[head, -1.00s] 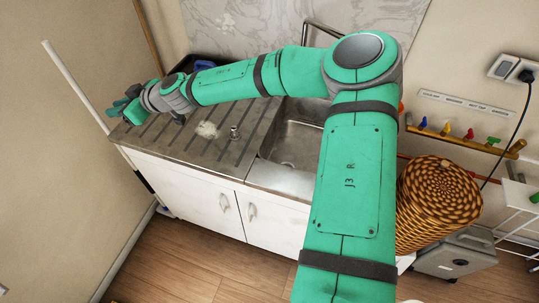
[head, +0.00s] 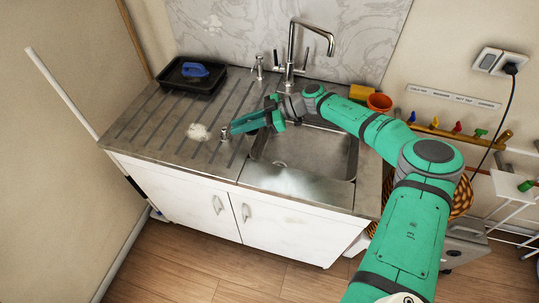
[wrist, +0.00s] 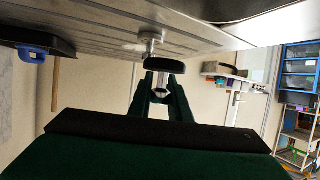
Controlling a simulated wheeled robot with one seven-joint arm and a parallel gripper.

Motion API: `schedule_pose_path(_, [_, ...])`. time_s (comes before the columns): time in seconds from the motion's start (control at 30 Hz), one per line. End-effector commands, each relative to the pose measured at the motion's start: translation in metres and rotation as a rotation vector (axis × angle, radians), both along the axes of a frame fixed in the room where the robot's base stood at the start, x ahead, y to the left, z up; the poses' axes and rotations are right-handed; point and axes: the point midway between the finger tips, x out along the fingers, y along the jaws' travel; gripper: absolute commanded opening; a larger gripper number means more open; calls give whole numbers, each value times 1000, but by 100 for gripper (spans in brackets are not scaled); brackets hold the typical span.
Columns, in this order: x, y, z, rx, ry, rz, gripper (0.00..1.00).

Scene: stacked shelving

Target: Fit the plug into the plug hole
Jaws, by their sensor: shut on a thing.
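My gripper (head: 234,128) reaches left, low over the drainer side just left of the sink basin. In the wrist view its fingers (wrist: 162,90) are shut on the small shiny knob of the plug (wrist: 165,64). The plug's dark round disc lies just beyond the fingertips. A short metal stem (wrist: 150,42) shows behind the disc against the drainer; I cannot tell whether the two touch. In the head view a small metal piece (head: 225,134) shows at the fingertips. The plug hole (head: 280,163) is a small round spot in the basin floor, partly unclear.
The sink basin (head: 325,153) lies right of my gripper, with a tall tap (head: 291,55) behind it. A black tray (head: 188,85) with a blue-handled brush stands at the back left. A pale patch (head: 198,131) lies on the drainer. An orange pot (head: 379,102) stands at the right.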

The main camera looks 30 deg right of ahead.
Motion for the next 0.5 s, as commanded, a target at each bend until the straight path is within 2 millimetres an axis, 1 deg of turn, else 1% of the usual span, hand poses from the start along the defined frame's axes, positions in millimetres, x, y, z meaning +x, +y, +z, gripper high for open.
schedule_pose_path(0.03, [-10, -15, -4, 1, 2, -11, 0])
schedule_pose_path(0.1, [-21, -32, -7, 1, 1, -18, 0])
schedule_pose_path(0.3, [-49, -68, -14, 0, 1, -40, 0])
schedule_pose_path(0.37, [-56, -78, -16, 1, 2, -47, 0])
schedule_pose_path(0.5, [-55, -75, -45, 4, 2, -44, 0])
